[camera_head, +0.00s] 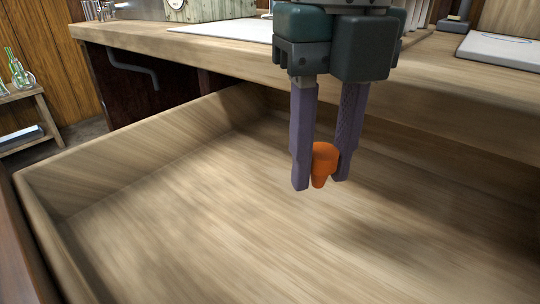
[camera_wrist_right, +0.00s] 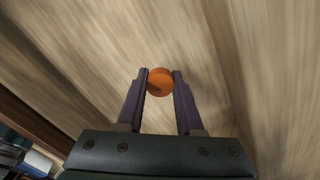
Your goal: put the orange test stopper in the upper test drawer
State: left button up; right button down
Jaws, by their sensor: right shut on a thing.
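The orange test stopper (camera_head: 322,162) is a small tapered plug, held upright with its narrow end down. My right gripper (camera_head: 321,180) is shut on it, one finger on each side. The stopper also shows between the fingertips in the right wrist view (camera_wrist_right: 160,82). They hang over the inside of an open, empty wooden drawer (camera_head: 130,165), above its floor; the exact height is hard to tell. Whether this is the upper test drawer cannot be read from any label. My left gripper is not in view.
The wooden worktop (camera_head: 200,41) runs behind and above the drawer. A small side table (camera_head: 22,95) with glassware stands at the far left. The drawer's left wall (camera_head: 130,140) rises around clear floor space.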

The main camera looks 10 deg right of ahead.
aim_at(318, 187)
notch_tip(318, 187, down, 6)
jog(key=shift+r+b, duration=0.25)
jog(key=shift+b, duration=0.8)
jog(key=c, duration=0.6)
grip_release()
jog(key=shift+o, duration=0.2)
notch_tip(318, 187, up, 11)
jog(key=p, duration=0.5)
jog(key=shift+r, duration=0.6)
